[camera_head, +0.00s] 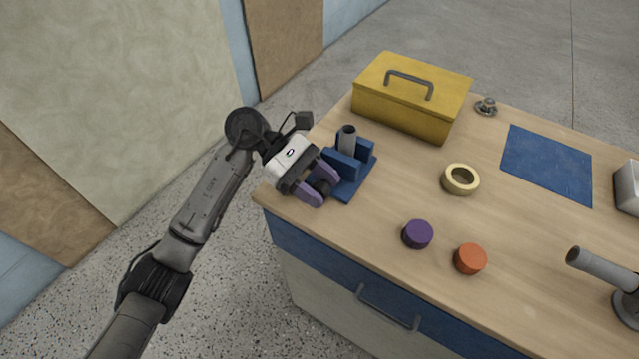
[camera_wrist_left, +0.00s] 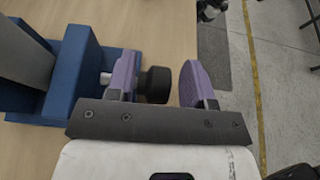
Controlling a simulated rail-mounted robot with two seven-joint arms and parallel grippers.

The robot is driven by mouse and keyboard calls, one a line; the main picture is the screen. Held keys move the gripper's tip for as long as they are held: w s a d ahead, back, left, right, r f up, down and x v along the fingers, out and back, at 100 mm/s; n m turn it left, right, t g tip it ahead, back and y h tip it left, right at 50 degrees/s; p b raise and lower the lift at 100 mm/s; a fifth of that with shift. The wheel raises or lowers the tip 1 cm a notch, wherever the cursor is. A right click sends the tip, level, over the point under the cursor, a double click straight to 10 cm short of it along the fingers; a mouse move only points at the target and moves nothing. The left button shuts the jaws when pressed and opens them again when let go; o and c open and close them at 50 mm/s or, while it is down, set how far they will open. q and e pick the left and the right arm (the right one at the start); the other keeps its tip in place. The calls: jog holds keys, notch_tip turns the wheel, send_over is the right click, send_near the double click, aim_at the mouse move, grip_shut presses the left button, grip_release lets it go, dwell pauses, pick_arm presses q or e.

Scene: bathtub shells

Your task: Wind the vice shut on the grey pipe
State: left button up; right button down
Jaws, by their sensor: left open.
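The blue vice (camera_head: 362,170) stands at the table's near left edge. The grey pipe (camera_head: 347,140) is upright between its jaws; whether they touch it I cannot tell. My left gripper (camera_head: 320,184) has its purple fingers open on either side of the vice's black knob (camera_head: 322,187). In the left wrist view the knob (camera_wrist_left: 155,85) lies between the fingers, close to the left one, with a clear gap to the right one. The left finger partly hides the shaft. The vice (camera_wrist_left: 72,70) and pipe (camera_wrist_left: 20,50) fill that view's left side. My right gripper is not in view.
A yellow toolbox (camera_head: 410,98) stands behind the vice. A tape ring (camera_head: 446,181), a purple cap (camera_head: 417,234) and an orange cap (camera_head: 470,259) lie to the right. A blue mat (camera_head: 546,164) lies farther back. A grey tube-like thing (camera_head: 602,269) is at the right.

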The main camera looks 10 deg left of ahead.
pick_arm(q)
jog(key=shift+w+d+r, duration=0.1)
jog(key=shift+w, duration=0.05)
jog(key=c, duration=0.7)
jog(key=shift+c, duration=0.2)
jog(key=y, duration=0.1)
jog(key=t+y, duration=0.1)
jog(key=shift+d+r+y, duration=0.15)
jog(key=shift+y, duration=0.15)
jog(key=shift+s+d+t+y, duration=0.15)
jog(key=shift+t+y, duration=0.3)
jog(key=shift+y, duration=0.35)
jog(key=shift+s+d+t+y, duration=0.1)
jog(key=shift+t+y, duration=0.35)
jog(key=shift+y, duration=0.35)
